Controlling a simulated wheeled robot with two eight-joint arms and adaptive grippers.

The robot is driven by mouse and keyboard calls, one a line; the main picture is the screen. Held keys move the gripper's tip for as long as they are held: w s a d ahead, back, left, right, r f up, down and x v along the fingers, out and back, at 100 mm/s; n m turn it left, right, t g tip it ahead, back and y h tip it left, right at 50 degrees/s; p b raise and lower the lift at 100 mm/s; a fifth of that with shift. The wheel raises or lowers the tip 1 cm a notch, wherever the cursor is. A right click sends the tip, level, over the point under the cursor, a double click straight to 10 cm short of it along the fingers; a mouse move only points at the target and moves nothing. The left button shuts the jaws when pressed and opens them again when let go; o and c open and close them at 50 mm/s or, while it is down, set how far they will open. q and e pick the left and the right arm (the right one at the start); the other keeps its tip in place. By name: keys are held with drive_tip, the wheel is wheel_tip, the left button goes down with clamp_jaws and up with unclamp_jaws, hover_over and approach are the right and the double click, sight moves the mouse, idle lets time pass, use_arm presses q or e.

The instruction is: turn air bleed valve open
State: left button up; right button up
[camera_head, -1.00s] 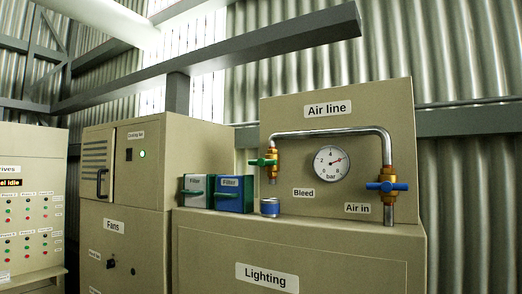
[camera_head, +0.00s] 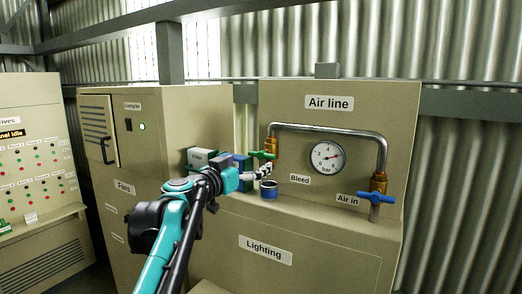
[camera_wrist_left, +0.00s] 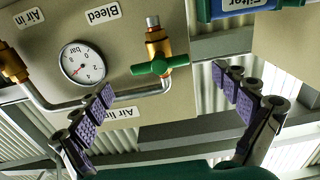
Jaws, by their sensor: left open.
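The air bleed valve is a brass fitting with a green cross handle (camera_head: 262,154), above the "Bleed" label's left side on the air line panel (camera_head: 318,103). It also shows in the left wrist view (camera_wrist_left: 160,66), its handle across the pipe's end. My left gripper (camera_head: 263,171) is open and empty, just below and in front of the green handle in the head view. In the left wrist view its two padded fingers (camera_wrist_left: 171,84) are spread wide, with the handle seen between and beyond them. No touch shows. My right gripper is not in view.
The "Air in" valve with a blue handle (camera_head: 375,198) is at the pipe's right end. A round gauge (camera_head: 327,156) hangs between the valves.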

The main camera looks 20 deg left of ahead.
sight(263, 154)
use_arm(q)
drive_tip(key=w, duration=0.4)
drive_tip(key=w+d+p, duration=0.1)
drive_tip(key=w, duration=0.2)
drive_tip(key=shift+f, duration=0.1)
drive_tip(key=shift+s, duration=0.1)
drive_tip(key=c, duration=1.2)
